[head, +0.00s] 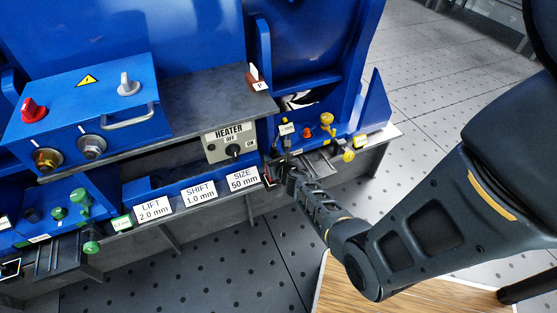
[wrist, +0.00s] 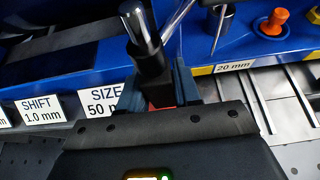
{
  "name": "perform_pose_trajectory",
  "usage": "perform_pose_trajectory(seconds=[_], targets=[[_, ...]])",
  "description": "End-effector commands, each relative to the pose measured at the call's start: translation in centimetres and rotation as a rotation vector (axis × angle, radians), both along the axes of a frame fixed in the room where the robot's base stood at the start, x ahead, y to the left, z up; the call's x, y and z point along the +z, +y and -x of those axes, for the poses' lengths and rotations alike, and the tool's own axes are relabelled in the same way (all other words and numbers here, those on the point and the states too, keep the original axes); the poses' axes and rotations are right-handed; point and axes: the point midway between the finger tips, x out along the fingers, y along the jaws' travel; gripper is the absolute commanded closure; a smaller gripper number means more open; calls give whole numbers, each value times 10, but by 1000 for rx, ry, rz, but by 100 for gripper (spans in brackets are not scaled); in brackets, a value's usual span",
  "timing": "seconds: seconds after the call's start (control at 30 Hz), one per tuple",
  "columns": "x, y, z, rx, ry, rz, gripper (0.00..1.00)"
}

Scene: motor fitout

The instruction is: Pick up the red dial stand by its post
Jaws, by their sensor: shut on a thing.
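My gripper (head: 279,169) reaches in at the front edge of the blue machine, right of the "SIZE 50 mm" label. In the wrist view my gripper (wrist: 158,84) has its fingers on both sides of a dark upright post. I take this post to belong to the red dial stand (wrist: 151,62). The post has a shiny metal cylinder at its upper end, and a little red shows low between the fingers. The fingers are shut on the post. The dial and most of the base are hidden. In the head view the arm's end covers most of the stand.
A "HEATER" box (head: 229,145) with a black knob stands close left of my gripper. Orange and yellow knobs (head: 327,118) stand to the right, behind a "20 mm" label (wrist: 233,66). A metal rod leans close beside the post. The perforated floor in front is open.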

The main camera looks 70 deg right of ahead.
Motion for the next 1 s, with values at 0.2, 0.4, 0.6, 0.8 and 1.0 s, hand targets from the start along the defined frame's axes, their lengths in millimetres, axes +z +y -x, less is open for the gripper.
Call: perform_pose_trajectory(seconds=[0.2,0.4,0.6,0.8,1.0], targets=[[2,4,3,1,-2,2,100],[2,11,9,1,-3,3,100],[2,18,15,1,-3,3,100],[2,25,21,1,-3,3,100],[2,32,27,1,-3,3,100]])
